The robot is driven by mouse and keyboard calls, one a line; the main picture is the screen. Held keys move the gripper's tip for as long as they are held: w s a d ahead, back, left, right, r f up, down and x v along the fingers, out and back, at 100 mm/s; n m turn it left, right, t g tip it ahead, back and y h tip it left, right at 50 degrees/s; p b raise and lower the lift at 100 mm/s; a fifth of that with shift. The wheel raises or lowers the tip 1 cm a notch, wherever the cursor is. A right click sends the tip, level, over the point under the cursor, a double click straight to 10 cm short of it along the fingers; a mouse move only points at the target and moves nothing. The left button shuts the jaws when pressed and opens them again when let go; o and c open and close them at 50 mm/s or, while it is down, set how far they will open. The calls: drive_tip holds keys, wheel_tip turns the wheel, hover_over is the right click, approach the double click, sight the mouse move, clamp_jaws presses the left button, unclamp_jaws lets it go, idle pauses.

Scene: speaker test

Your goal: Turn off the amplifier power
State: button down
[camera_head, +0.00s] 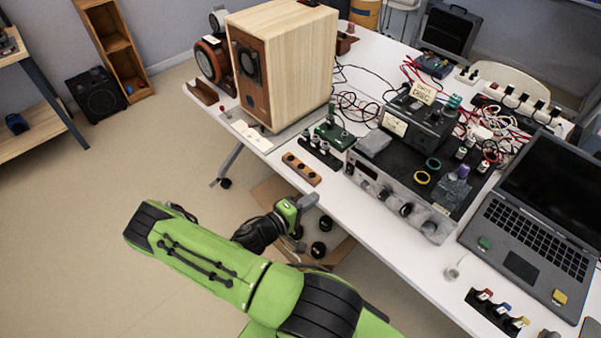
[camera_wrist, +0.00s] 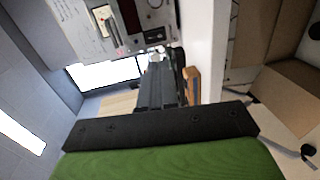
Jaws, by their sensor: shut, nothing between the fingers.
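The amplifier (camera_head: 394,203) sits at the front edge of the white table, right of centre in the head view. It has a silver front panel with several dark knobs and a dark top. Which control is its power switch is too small to tell. My gripper (camera_head: 313,199) is to the left of the front panel, off the table's front edge and apart from the amplifier. In the wrist view the dark fingers (camera_wrist: 165,62) are together and hold nothing.
Equipment, a small sign and a grey cloth lie on the amplifier. A wooden speaker (camera_head: 285,70) stands at the back left. A wooden strip (camera_head: 301,169) lies near the table edge. A laptop (camera_head: 535,225) is at right; cables clutter the back. An open cardboard box is below.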

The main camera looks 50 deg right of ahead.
drive_tip(key=shift+t, duration=0.3)
drive_tip(key=b, duration=0.1)
approach(348, 173)
drive_tip(key=x, duration=0.7)
drive_tip(key=shift+r, duration=0.1)
drive_tip(key=shift+b, duration=0.4)
